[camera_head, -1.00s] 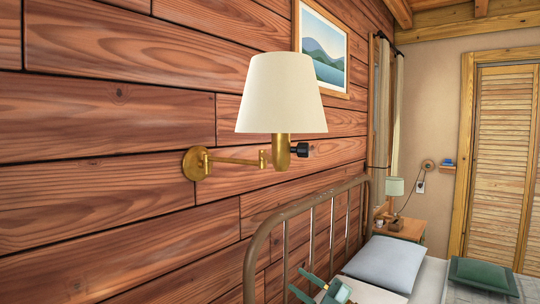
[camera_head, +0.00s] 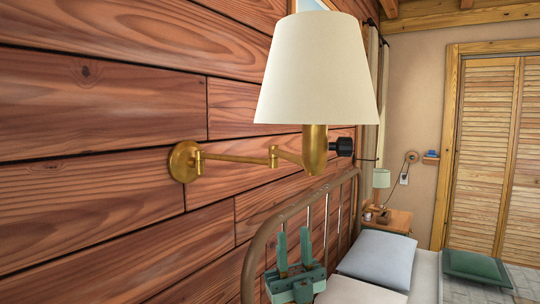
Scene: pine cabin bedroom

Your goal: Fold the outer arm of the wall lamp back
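The wall lamp has a cream shade (camera_head: 318,70) above a brass socket (camera_head: 315,150) with a black knob (camera_head: 342,147) on its right. Its round brass wall plate (camera_head: 185,161) is on the plank wall. The inner arm (camera_head: 235,158) runs right from the plate to an elbow joint (camera_head: 273,157). The short-looking outer arm (camera_head: 289,155) goes from the elbow to the socket. My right gripper (camera_head: 293,250) is green, below the lamp and apart from it, in front of the bed frame. Its two fingers point up, spread with an empty gap. My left gripper is not in view.
A brown metal headboard (camera_head: 262,240) stands under and behind the lamp, close to my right gripper. Pillows (camera_head: 376,256) lie on the bed. A nightstand (camera_head: 398,220) with a small lamp (camera_head: 381,179) is farther back. The plank wall is close on the left.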

